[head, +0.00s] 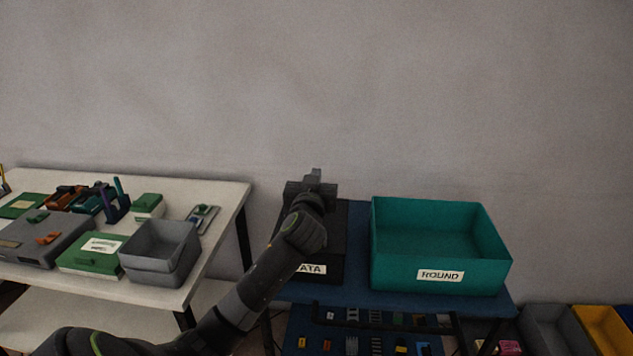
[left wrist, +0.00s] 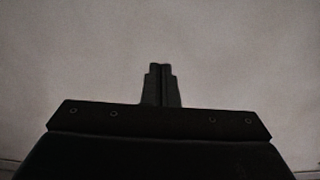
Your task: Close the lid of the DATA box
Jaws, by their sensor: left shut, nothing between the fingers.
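The DATA box (head: 336,262) is black and stands on the blue table, left of the teal box. Its white label is partly covered by my left arm, so only "ATA" shows. My left gripper (head: 316,173) is in front of and over the box's left and back part in the head view, with its fingers pointing up. The left wrist view shows the fingers (left wrist: 161,84) together, with nothing between them and only plain wall beyond. The lid cannot be made out clearly behind my arm. My right gripper is in neither view.
A white table (head: 225,207) at the left holds grey bins (head: 160,252) and green boxes. Grey and yellow bins (head: 600,326) stand low at the right.

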